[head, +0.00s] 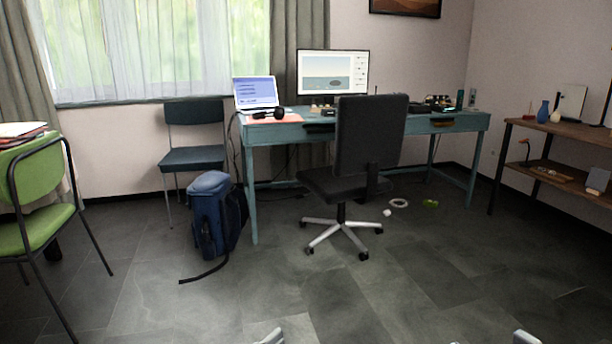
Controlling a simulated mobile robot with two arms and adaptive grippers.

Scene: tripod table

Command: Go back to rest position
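Only small light-grey tips of my grippers show at the bottom edge of the head view. One, apparently of my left gripper (270,337), is left of the middle. Another, apparently of my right gripper (525,338), is at the right. The rest of both grippers is cut off by the frame, so I cannot tell whether they are open or shut. No object is seen in or touching either tip.
A black office chair (365,140) stands before a teal desk (280,133). A blue backpack (210,215) sits on the floor. A green chair (40,185) is at left, a wooden shelf (560,135) at right. Small items lie under the desk. The grey floor (400,290) in front is clear.

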